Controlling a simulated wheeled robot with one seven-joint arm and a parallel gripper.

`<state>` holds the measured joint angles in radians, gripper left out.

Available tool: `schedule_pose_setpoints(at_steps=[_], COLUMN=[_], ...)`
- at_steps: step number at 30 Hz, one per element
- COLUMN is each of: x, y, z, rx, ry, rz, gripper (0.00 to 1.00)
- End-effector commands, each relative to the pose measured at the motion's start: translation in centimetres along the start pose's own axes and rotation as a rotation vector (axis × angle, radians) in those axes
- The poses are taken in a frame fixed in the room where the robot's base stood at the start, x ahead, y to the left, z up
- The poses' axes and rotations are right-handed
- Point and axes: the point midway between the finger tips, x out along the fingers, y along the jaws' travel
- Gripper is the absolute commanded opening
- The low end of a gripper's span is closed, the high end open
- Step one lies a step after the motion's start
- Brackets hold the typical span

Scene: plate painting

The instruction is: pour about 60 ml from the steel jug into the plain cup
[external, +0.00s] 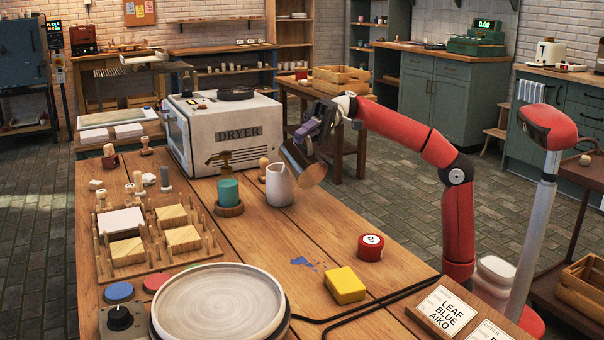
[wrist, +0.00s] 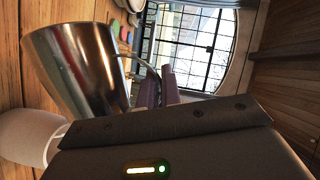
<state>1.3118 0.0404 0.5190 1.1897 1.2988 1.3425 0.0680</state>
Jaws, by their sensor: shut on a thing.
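The steel jug (external: 304,166) is in my gripper (external: 316,137), held tilted above the table. In the wrist view the shiny jug (wrist: 85,70) fills the upper left, with its handle at the purple gripper fingers (wrist: 160,88). A white vessel with a spout (external: 280,187) stands upright on the table, just left of and below the jug. I cannot tell which of these is the plain cup. No liquid stream is visible. A white rounded thing (wrist: 30,137) shows beside the jug in the wrist view.
A peg rack with tiles (external: 150,240) is at left, a pottery wheel (external: 220,305) in front. A red tin (external: 371,246), a yellow sponge (external: 345,285) and a blue spill (external: 303,262) lie nearer. Table right of the white vessel is clear.

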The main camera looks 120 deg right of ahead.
Motion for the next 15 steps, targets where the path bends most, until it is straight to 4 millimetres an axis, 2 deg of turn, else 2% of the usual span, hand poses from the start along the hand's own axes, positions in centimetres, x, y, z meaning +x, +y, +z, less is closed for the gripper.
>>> schedule_pose_setpoints(at_steps=[1,8,15], x=[0.4,0.5,1.0], y=[1.0,0.8,1.8], z=[0.8,1.4,2.6], rx=[-0.045,-0.123,-0.231], ry=[0.000,0.004,0.005], rz=[0.017,0.048,0.091], gripper=[0.00,0.00,0.00])
